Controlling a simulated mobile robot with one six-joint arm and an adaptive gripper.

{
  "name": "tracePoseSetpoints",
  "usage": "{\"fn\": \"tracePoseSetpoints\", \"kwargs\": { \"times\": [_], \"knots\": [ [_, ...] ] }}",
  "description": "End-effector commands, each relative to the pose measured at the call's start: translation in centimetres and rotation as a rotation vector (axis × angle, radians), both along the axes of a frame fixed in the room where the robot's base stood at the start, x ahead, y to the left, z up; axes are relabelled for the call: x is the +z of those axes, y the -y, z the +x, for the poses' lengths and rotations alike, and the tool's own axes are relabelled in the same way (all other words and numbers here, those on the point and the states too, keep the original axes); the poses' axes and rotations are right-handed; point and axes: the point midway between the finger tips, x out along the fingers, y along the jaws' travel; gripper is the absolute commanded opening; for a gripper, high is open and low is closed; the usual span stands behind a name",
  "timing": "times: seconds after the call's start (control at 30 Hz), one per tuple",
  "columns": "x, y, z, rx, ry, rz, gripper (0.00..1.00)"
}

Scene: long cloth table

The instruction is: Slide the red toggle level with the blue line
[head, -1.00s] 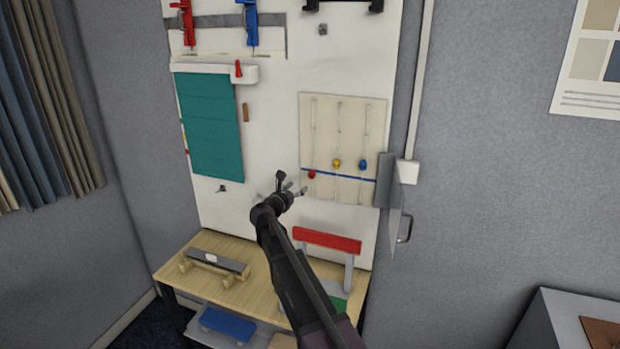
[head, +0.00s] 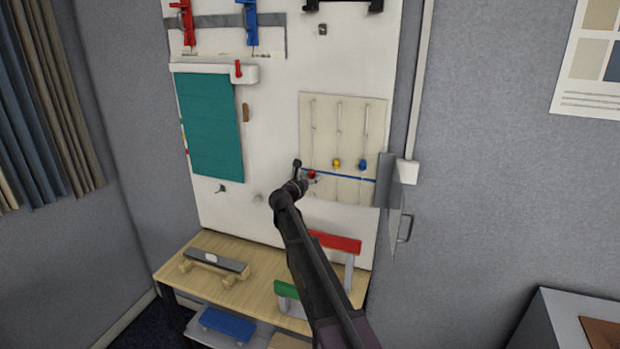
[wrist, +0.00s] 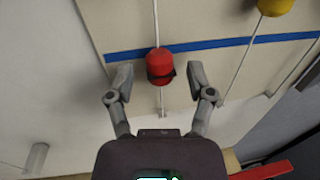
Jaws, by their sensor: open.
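The red toggle (head: 311,174) is a small round bead on a vertical cord on the cream panel (head: 350,110). In the wrist view the red toggle (wrist: 160,64) has its upper part overlapping the blue line (wrist: 220,44), with most of its body below the line. The blue line (head: 345,175) also crosses the lower panel in the head view. My gripper (wrist: 160,76) is open, with one finger on each side of the toggle and a visible gap on both sides. In the head view my gripper (head: 307,173) partly covers the toggle's surroundings.
A yellow bead (head: 336,163) and a blue bead (head: 362,165) are on cords to the right. A grey flap with a handle (head: 404,229) stands right of the panel. A wooden bench (head: 222,286) with a red-backed rack (head: 335,242) lies below.

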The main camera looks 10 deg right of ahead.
Motion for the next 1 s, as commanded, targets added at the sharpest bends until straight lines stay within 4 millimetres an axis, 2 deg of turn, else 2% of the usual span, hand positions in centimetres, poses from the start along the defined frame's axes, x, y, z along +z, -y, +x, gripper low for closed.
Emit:
{"fn": "tracePoseSetpoints", "kwargs": {
  "times": [0.07, 0.1, 0.3, 0.33, 0.93, 0.97, 1.0],
  "knots": [
    [0.00, -0.01, -0.01, 0.000, 0.000, 0.000, 0.68],
    [0.00, -0.01, -0.01, 0.000, 0.000, 0.000, 0.65],
    [0.00, -0.02, -0.01, 0.000, 0.000, 0.000, 0.06],
    [0.00, -0.02, -0.01, 0.000, 0.000, 0.000, 0.00],
    [0.64, -0.02, 0.01, 0.000, 0.000, 0.000, 0.00],
    [0.64, -0.02, 0.01, 0.000, 0.000, 0.000, 0.38],
    [0.64, -0.02, 0.01, 0.000, 0.000, 0.000, 0.50]
  ]
}}
